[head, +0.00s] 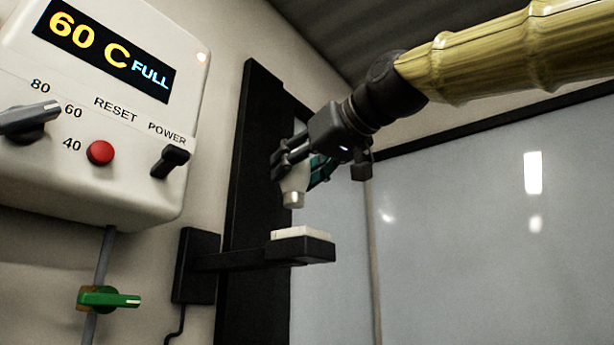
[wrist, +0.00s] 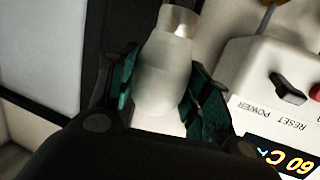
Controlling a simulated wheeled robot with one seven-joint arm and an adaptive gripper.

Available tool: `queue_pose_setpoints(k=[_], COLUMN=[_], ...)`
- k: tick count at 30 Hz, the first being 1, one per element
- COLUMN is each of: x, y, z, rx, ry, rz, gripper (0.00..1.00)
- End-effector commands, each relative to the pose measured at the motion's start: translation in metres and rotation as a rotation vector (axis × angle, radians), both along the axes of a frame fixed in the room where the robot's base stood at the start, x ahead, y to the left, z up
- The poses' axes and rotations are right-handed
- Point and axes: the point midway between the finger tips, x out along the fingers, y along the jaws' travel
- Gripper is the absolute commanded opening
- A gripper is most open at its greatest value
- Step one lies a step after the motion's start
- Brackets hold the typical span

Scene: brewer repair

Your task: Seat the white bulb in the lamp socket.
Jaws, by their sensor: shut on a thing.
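The white bulb (head: 294,184) is held in my gripper (head: 304,172), with its metal base pointing down. In the wrist view the bulb (wrist: 164,75) sits between the two teal-padded fingers of my gripper (wrist: 170,95), its metal cap at the top of the picture. The lamp socket (head: 301,233) is a pale block on the end of a black wall bracket (head: 240,260). In the head view the bulb's base is above the socket with a visible gap, near the block's middle. The socket's opening is hidden from this low angle.
A white control box (head: 110,110) with a "60 C FULL" display (head: 105,45), a knob, a red button (head: 100,152) and a black power switch (head: 170,161) is at left. A green-handled valve (head: 108,298) is below it. A pale panel (head: 480,220) fills the right.

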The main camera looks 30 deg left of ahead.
Motion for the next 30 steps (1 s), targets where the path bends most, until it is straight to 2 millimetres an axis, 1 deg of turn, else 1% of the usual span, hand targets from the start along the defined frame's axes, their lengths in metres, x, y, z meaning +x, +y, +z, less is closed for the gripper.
queue_pose_setpoints(k=[1,5,18,23,30], x=[0.006,0.012,0.011,0.011,0.011], y=[0.000,-0.001,0.000,0.000,0.000], z=[-0.007,-0.017,-0.041,-0.047,-0.048], rx=[0.001,0.000,-0.001,-0.001,-0.001], ry=[0.005,0.009,0.007,0.009,0.007], rz=[-0.001,-0.002,-0.001,-0.002,-0.002], gripper=[0.18,0.18,0.18,0.18,0.18])
